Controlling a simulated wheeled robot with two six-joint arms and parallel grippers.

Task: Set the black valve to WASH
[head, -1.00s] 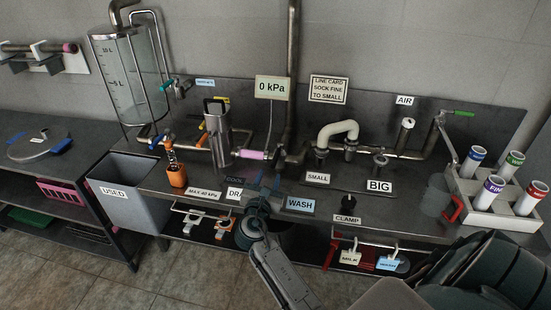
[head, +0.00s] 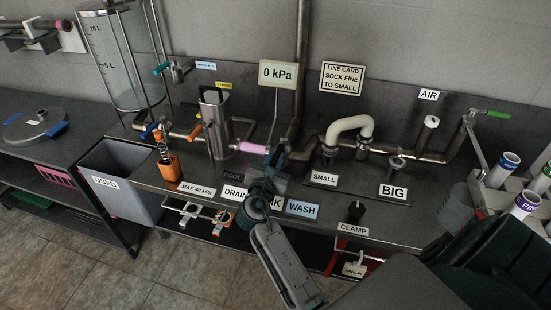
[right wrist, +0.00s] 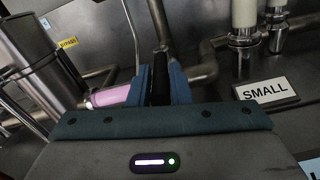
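My right gripper (head: 277,165) reaches over the front of the bench, above the labels. In the right wrist view its two blue fingers stand on either side of the upright black valve handle (right wrist: 159,80), with no clear gap, so it looks shut on it. In the head view my gripper hides most of the valve, and its pointing direction cannot be told. The blue WASH label (head: 302,208) is just right of my gripper. The DRAIN label (head: 235,193) is to its left. A middle label ending in K is partly covered. My left gripper is not in view.
A pink-banded pipe (head: 252,148) runs close left of my gripper; it also shows in the right wrist view (right wrist: 112,96). The SMALL label (head: 323,178) and a cream bent pipe (head: 350,127) stand to the right. The gauge sign (head: 278,74) reads 0 kPa.

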